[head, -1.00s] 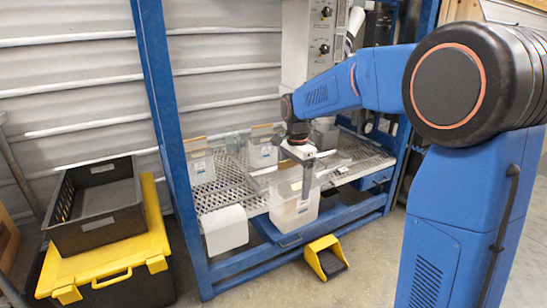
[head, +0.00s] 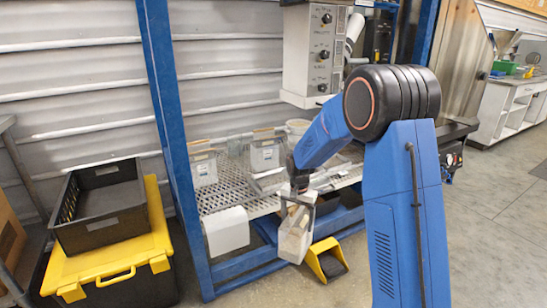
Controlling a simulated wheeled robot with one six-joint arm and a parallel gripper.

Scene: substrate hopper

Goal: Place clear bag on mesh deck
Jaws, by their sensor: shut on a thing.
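My gripper (head: 299,183) is shut on a clear bag (head: 294,238) with pale contents. The bag hangs tilted in front of the deck's front edge, with its bottom lower than the deck. The mesh deck (head: 232,192) is a perforated pale shelf inside a blue frame. My gripper and arm hide part of its right side. Two similar clear bags stand on the deck, one at the left (head: 204,171) and one toward the back (head: 265,156).
A white box-like piece (head: 226,231) is at the deck's front left. A yellow scoop-shaped thing (head: 326,260) is low, just right of the bag. A blue post (head: 167,110) rises at left, and a control box (head: 315,50) hangs above. A black crate (head: 100,210) sits on a yellow-lidded bin (head: 120,262).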

